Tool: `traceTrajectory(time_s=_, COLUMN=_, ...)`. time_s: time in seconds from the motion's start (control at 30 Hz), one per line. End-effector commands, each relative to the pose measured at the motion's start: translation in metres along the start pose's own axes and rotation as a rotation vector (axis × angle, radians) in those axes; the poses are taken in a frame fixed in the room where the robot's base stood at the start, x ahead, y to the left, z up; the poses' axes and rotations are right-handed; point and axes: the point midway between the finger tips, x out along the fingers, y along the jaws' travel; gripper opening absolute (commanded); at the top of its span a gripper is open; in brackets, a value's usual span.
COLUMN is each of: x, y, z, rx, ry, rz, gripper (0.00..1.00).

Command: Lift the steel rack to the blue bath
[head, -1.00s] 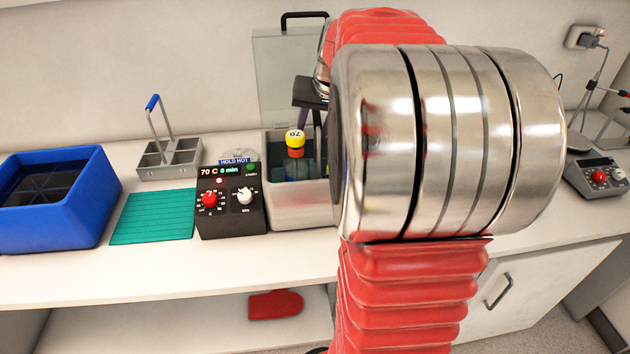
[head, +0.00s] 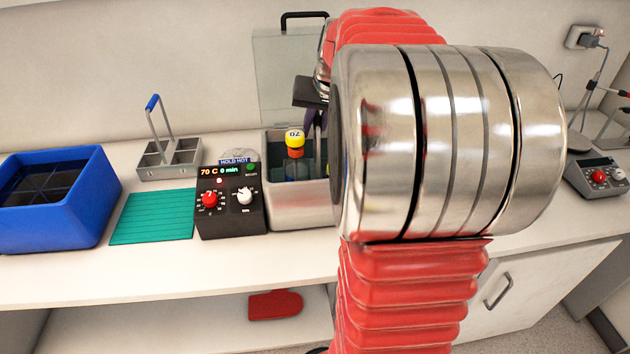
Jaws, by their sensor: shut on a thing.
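A grey metal rack (head: 170,160) with empty compartments and a tall blue-gripped handle stands on the bench at the back left. The open blue bath (head: 98,205) stands at the far left, with dark contents. My gripper (head: 315,118) is over the steel-walled hot bath (head: 298,206), mostly covered by my arm. Its dark fingers are close together. I cannot see what they hold, nor whether a rack stands in the hidden right part of this bath.
A black control box (head: 230,205) showing 70 C and 0 min stands left of the hot bath. A green ribbed mat (head: 153,217) lies empty between it and the blue bath. A clear panel (head: 283,80) with a black handle stands behind.

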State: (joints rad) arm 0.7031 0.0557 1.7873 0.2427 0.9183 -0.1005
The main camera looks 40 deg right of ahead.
Motion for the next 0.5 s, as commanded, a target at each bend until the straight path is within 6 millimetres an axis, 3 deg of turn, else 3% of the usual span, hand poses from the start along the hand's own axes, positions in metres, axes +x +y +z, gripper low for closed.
traceTrajectory(time_s=0.5, x=-0.0040, y=-0.0014, z=-0.0024, rx=0.000, ry=0.005, rz=-0.001, gripper=0.00)
